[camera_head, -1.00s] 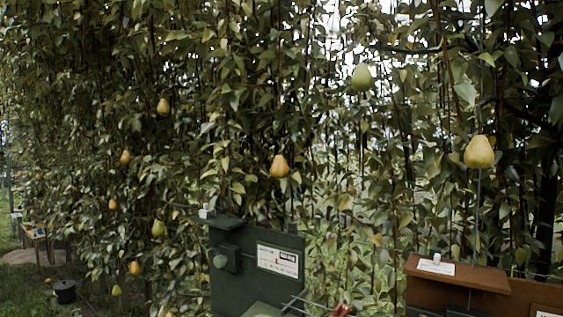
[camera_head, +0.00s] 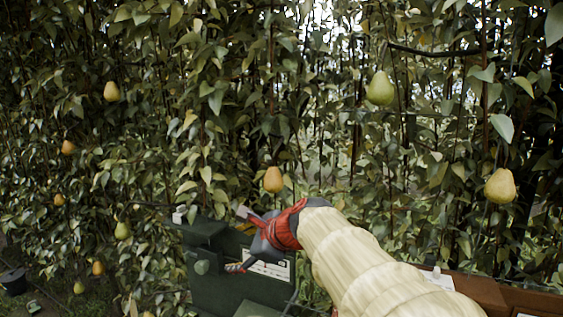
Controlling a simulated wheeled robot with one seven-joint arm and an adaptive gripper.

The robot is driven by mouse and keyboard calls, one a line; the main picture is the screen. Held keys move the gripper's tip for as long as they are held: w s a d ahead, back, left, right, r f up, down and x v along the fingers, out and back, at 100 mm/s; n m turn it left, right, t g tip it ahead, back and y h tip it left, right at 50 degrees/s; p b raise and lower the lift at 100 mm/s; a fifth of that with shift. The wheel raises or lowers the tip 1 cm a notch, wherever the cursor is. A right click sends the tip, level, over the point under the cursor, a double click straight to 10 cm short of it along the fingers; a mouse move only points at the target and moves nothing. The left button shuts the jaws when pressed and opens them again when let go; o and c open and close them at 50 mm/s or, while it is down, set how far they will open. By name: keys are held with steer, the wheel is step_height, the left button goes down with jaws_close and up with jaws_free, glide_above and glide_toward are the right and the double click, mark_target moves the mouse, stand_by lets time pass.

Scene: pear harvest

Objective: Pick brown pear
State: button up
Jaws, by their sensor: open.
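An orange-brown pear (camera_head: 273,180) hangs among the leaves near the middle of the head view. My gripper (camera_head: 240,240) is open and empty, with its dark fingers pointing left. It is below and slightly left of this pear in the picture, apart from it. My pale sleeved arm reaches in from the lower right. Other brownish-orange pears hang at the left, such as one at the upper left (camera_head: 111,92) and one lower down (camera_head: 68,147). The frames do not show which brown pear is meant.
A green pear (camera_head: 380,88) hangs at upper right and a yellow pear (camera_head: 500,186) at far right. A dark green box (camera_head: 205,238) stands behind my gripper. A brown box (camera_head: 510,300) is at lower right. A dark bucket (camera_head: 13,281) stands at lower left.

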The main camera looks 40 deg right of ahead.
mark_target(276, 180)
steer(key=d+r+m+h+p, duration=0.1)
steer(key=d+r+m+p, duration=0.1)
steer(key=d+r+m, duration=0.1)
steer(key=w+d+r+m+t+h+p, duration=0.1)
steer(key=d+r+m, duration=0.3)
steer(key=d, duration=0.3)
steer(key=d+r+m+h+p, duration=0.1)
steer(key=d+r+m+p, duration=0.1)
steer(key=d+r, duration=0.4)
steer(key=shift+w+d+m+t+p, duration=0.1)
steer(key=shift+w+m+t+p, duration=0.25)
steer(key=shift+m, duration=0.55)
steer(key=shift+d+r, duration=0.1)
steer(key=shift+d, duration=0.2)
steer(key=shift+m, duration=0.3)
steer(key=shift+x, duration=3.85)
steer(key=shift+r, duration=0.1)
steer(key=c, duration=0.3)
steer(key=c, duration=1.1)
steer(key=shift+s+a+g+y+p, duration=0.3)
steer(key=shift+s+g+p, duration=0.2)
steer(key=shift+p, duration=4.15)
steer(key=shift+r, duration=0.1)
steer(key=shift+s+a+r+g+p, duration=0.15)
steer(key=shift+g+p, duration=0.4)
steer(key=shift+p, duration=0.05)
steer(key=shift+s+m+g+y, duration=0.2)
steer(key=shift+m+g+y, duration=0.1)
